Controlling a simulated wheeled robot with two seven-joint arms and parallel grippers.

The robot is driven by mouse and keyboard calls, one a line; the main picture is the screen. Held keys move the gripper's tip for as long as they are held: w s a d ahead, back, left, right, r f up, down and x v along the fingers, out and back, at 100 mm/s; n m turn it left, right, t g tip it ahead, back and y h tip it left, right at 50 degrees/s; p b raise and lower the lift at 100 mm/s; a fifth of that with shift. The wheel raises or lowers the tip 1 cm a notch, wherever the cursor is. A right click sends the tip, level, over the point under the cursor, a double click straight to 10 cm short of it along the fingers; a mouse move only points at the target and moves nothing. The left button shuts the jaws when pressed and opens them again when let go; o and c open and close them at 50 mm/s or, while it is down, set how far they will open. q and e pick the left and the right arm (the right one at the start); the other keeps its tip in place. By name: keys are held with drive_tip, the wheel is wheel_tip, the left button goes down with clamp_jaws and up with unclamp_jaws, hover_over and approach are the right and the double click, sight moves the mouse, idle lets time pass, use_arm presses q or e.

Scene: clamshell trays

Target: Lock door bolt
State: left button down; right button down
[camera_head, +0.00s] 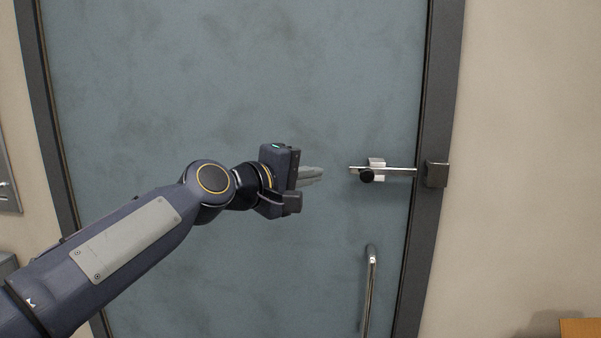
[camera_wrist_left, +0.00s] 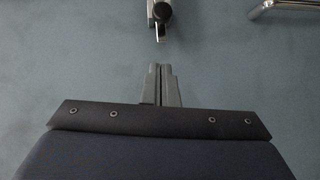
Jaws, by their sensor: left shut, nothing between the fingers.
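The door bolt is on the right part of the grey-blue door (camera_head: 200,80). Its metal rod (camera_head: 400,170) lies level through a bracket (camera_head: 376,162), with a round black knob (camera_head: 366,176) at the front. The rod's right end seems to stop just short of the metal catch (camera_head: 437,174) on the dark frame. My left gripper (camera_head: 318,173) is shut and empty, left of the knob at about its height and apart from it. In the left wrist view the shut fingers (camera_wrist_left: 162,70) point toward part of the bolt (camera_wrist_left: 161,15) at the top edge. My right gripper is out of view.
A vertical metal door handle (camera_head: 370,285) stands below the bolt; part of a handle (camera_wrist_left: 285,5) shows at the wrist view's top right. The dark door frame (camera_head: 441,90) runs along the right. The door face between gripper and bolt is clear.

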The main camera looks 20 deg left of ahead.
use_arm(q)
drive_tip(key=w+d+f+p, duration=0.1)
drive_tip(key=w+d+p, duration=0.2)
drive_tip(key=w+d, duration=0.2)
drive_tip(key=shift+w, duration=0.5)
drive_tip(key=shift+d, duration=0.1)
